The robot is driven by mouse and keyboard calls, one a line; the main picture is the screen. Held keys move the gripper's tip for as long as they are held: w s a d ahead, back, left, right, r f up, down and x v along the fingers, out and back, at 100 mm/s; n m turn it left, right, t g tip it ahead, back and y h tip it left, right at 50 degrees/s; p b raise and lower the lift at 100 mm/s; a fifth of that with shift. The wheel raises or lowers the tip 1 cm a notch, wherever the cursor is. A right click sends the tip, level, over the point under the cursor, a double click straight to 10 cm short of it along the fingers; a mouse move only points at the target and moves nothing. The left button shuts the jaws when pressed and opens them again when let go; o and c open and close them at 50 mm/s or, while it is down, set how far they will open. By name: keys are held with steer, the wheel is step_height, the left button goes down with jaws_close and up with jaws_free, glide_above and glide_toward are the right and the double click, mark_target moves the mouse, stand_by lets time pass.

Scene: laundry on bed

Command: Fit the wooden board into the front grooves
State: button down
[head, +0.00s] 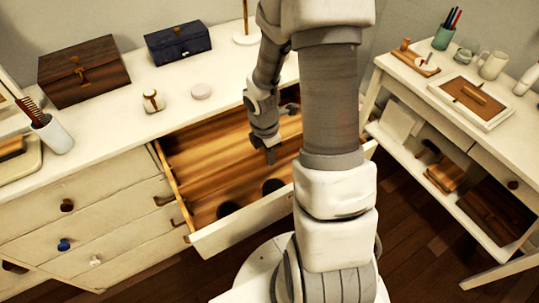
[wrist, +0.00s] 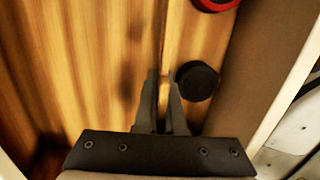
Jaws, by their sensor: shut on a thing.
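The wooden board (wrist: 165,88) shows in the wrist view as a thin upright wooden edge between the fingers, running away from them. My gripper (wrist: 163,100) is shut on this edge. In the head view my gripper (head: 270,156) is low inside the open drawer (head: 235,229). There the board blends with the drawer's striped wood, and my arm covers the drawer's right part. I cannot make out the front grooves, or tell whether the board sits in them.
In the wrist view a black round thing (wrist: 197,80) is close right of the fingers, and a red-rimmed one (wrist: 215,3) is beyond. A brown box (head: 85,72), a dark blue box (head: 178,44) and small jars stand on the dresser top. A desk (head: 400,80) stands at right.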

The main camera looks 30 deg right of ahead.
steer(key=shift+f+b, duration=1.65)
steer(key=shift+f, duration=0.6)
steer(key=c, duration=0.9)
jaws_free()
steer(key=shift+r, duration=0.1)
steer(key=r+p, duration=0.2)
steer(key=r, duration=0.3)
steer(key=a+r+p, duration=0.1)
steer(key=r+p, duration=0.1)
steer(key=r, duration=0.4)
steer(key=r+p, duration=0.2)
steer(key=r, duration=0.3)
steer(key=shift+a+r, duration=0.2)
steer(key=shift+r, duration=0.4)
steer(key=shift+a, duration=0.1)
